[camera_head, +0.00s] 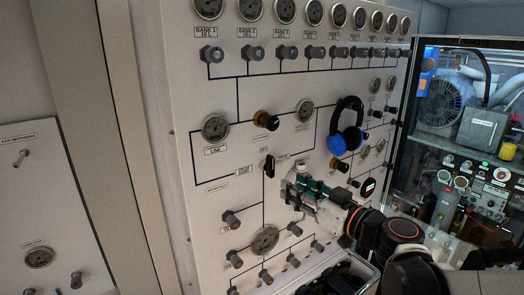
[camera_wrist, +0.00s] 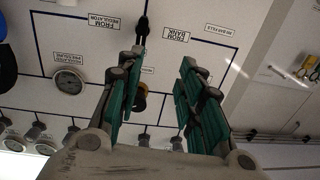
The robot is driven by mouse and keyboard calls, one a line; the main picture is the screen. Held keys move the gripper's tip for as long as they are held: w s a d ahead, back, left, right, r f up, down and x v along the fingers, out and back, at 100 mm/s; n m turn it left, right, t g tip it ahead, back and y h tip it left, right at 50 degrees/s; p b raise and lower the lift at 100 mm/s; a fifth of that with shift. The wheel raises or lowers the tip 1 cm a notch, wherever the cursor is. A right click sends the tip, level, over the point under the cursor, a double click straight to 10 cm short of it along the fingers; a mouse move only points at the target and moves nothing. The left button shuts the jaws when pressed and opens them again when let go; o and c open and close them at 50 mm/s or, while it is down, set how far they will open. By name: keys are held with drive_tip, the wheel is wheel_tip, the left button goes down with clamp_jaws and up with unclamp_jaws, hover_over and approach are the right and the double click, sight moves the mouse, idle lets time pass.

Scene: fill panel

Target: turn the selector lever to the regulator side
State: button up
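The black selector lever (camera_head: 269,166) stands roughly upright on the white panel (camera_head: 225,98), below an OFF label. In the wrist view the lever (camera_wrist: 143,28) shows between the FROM REGULATOR label (camera_wrist: 103,20) on the left and the FROM BANK label (camera_wrist: 177,37) on the right. My gripper (camera_head: 292,182) is just right of and below the lever in the head view. In the wrist view my gripper (camera_wrist: 162,61) has its green fingers spread wide with nothing between them. The lever lies beyond the left fingertip; I cannot tell whether they touch.
Blue headphones (camera_head: 345,128) hang on the panel to the upper right of my gripper. Gauges and several knobs surround the lever, including a brass-based knob (camera_head: 265,120) above it. A glass-fronted equipment bay (camera_head: 460,120) is at the right.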

sight(273, 166)
drive_tip(key=shift+t+h, duration=0.4)
drive_tip(key=x, duration=0.4)
drive_tip(key=d+x, duration=0.1)
drive_tip(key=x, duration=0.3)
drive_tip(key=w+d+b+x, duration=0.1)
drive_tip(key=x, duration=0.3)
drive_tip(key=shift+w+a+f, duration=0.1)
drive_tip(key=shift+w, duration=0.35)
drive_tip(key=shift+c, duration=0.3)
clamp_jaws()
